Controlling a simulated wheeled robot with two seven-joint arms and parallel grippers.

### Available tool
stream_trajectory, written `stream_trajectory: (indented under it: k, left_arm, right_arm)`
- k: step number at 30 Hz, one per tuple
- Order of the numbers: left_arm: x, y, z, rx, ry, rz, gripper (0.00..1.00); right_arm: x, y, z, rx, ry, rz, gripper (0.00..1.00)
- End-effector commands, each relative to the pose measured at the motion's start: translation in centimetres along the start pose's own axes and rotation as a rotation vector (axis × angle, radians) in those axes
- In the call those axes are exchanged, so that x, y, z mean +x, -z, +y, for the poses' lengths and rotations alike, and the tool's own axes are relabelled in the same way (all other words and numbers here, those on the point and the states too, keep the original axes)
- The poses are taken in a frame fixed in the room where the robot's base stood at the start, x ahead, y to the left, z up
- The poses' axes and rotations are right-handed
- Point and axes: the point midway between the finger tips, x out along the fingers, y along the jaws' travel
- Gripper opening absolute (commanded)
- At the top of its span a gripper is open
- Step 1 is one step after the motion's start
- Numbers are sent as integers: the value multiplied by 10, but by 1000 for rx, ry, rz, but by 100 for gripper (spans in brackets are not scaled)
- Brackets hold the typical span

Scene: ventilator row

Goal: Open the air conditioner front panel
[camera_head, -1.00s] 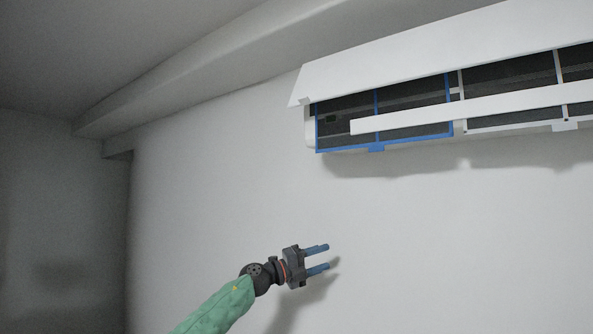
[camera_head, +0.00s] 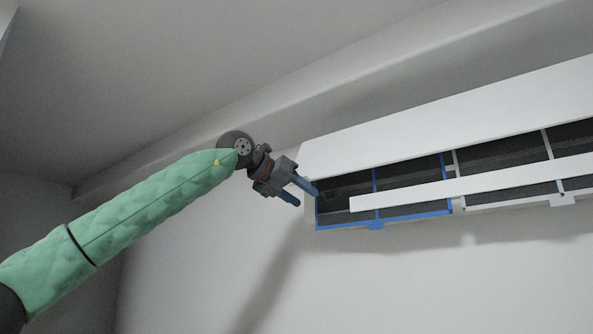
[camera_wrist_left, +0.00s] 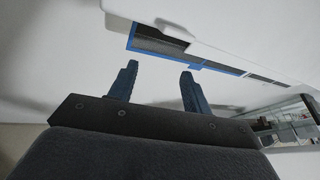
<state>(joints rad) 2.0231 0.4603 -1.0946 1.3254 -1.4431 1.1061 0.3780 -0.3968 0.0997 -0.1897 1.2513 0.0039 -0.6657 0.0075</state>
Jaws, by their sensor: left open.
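The white air conditioner front panel (camera_head: 440,120) is tilted up over the unit on the wall, and dark filters show below it. A blue-framed filter (camera_head: 400,178) is at the unit's left end, and a white horizontal strip (camera_head: 470,184) crosses in front of the filters. My left gripper (camera_head: 300,193) is open, with its blue fingers at the lower left corner of the panel; I cannot tell whether they touch it. In the left wrist view the two fingers (camera_wrist_left: 158,82) are apart with nothing between them, and the panel (camera_wrist_left: 215,35) is beyond them. My right gripper is not in view.
The white wall (camera_head: 400,290) below the unit is clear. A ledge (camera_head: 330,95) runs along the top of the wall, above the unit. In the left wrist view some blurred equipment (camera_wrist_left: 290,125) shows at the right.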

Motion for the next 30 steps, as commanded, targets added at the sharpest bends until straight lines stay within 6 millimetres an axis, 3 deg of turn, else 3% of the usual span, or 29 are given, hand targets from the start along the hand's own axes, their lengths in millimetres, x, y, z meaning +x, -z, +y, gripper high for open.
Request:
stream_trajectory:
  k: [1,6,12,19,30]
  left_arm:
    - [-21,-13,-8,27,-44,-3,49]
    - [-71,-38,-22,88,-172,-2,49]
    - [-101,-51,-30,116,-248,-4,49]
    - [-94,-54,-28,118,-260,-2,49]
    - [-51,-56,-17,118,-257,-2,49]
  right_arm:
    - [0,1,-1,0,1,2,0]
    - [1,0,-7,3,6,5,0]
    - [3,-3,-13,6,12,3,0]
    - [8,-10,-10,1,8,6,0]
    - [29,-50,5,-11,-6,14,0]
